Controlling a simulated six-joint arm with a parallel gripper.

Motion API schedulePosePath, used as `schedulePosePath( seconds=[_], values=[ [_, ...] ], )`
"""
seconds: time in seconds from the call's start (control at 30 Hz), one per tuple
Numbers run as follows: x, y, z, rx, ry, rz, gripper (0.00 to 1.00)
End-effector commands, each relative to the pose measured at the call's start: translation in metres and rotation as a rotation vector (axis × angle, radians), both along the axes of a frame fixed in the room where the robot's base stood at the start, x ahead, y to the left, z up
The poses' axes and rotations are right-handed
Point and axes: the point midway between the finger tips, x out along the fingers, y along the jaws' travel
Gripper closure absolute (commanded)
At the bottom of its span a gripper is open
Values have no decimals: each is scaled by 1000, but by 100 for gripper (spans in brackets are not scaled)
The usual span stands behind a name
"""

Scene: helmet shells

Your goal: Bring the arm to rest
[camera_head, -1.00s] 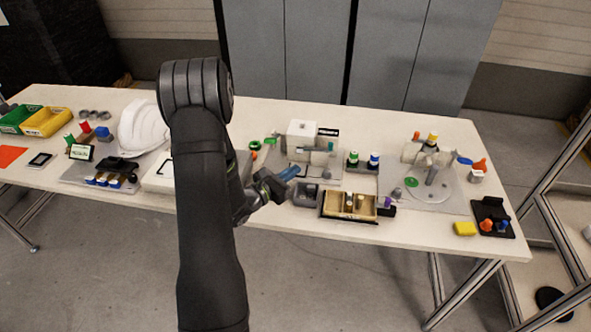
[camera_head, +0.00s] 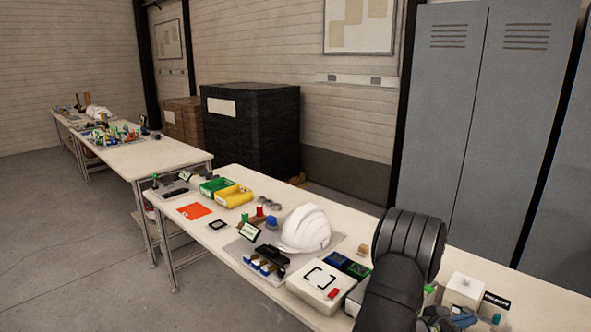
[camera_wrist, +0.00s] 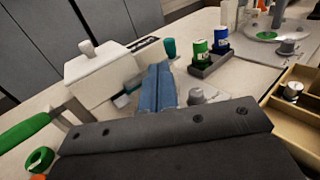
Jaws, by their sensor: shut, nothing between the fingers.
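My gripper (camera_wrist: 158,88) shows in the wrist view as two blue fingers pressed together with nothing between them. It points out over the workbench, in front of a white box with a knob (camera_wrist: 98,76). In the head view my dark arm stands at the lower right, and only a small bluish part of the gripper (camera_head: 465,318) shows beside it near the bottom edge. A white helmet shell (camera_head: 306,230) sits on the bench (camera_head: 213,238) to the left of my arm.
A green handle (camera_wrist: 24,131) lies at left. Green and yellow bins (camera_head: 233,196) and a white case (camera_head: 313,291) are on the bench.

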Motion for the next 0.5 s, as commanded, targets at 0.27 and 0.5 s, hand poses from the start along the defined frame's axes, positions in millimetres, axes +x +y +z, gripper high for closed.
schedulePosePath(
  seconds=[0.27,0.5],
  values=[
    [-1,50,0,2,2,3,100],
    [-5,65,0,1,0,0,100]
  ],
)
